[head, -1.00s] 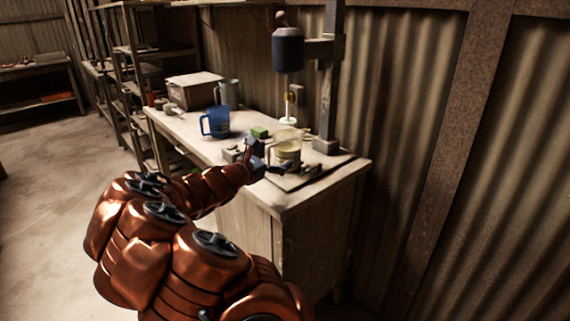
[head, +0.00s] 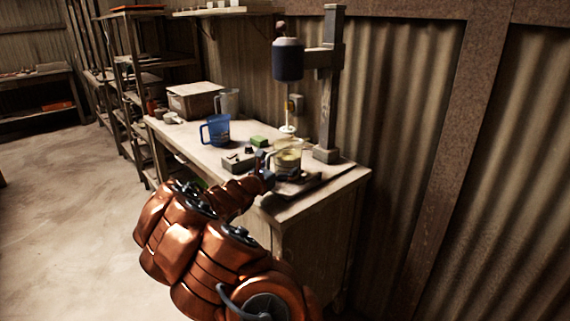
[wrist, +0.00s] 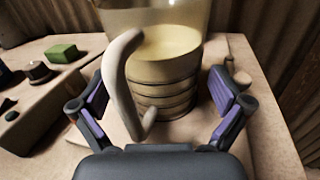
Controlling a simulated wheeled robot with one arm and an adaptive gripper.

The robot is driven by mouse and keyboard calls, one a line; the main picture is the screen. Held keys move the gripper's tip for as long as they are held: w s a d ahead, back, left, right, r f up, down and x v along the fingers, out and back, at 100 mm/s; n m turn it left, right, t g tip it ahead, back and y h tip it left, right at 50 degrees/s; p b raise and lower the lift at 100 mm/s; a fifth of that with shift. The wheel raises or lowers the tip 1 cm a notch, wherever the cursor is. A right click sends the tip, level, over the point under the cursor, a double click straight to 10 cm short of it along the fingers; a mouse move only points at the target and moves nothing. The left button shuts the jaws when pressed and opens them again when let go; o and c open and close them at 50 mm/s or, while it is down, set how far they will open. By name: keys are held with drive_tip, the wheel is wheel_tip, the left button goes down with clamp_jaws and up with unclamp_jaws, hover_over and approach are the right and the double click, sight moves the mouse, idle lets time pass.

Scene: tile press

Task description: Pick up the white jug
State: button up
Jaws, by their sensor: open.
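The white jug (head: 287,156) stands near the front end of the workbench, a see-through pale body with a whitish handle and yellowish contents. In the wrist view the jug (wrist: 165,65) is close ahead, its curved handle (wrist: 120,85) towards me and left of centre. My gripper (wrist: 163,95) is open, with one purple-padded finger on each side of the handle and the jug's lower body. No finger is visibly closed on it. In the head view my gripper (head: 268,170) is just left of the jug and partly hidden by my arm.
A blue jug (head: 216,131), a greyish jug (head: 229,101) and a box (head: 194,100) stand farther back on the workbench (head: 184,137).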

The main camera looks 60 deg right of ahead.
drive_tip(key=shift+d+r, duration=0.1)
drive_tip(key=shift+d, duration=0.85)
drive_tip(key=shift+c, duration=0.2)
drive_tip(key=c, duration=1.3)
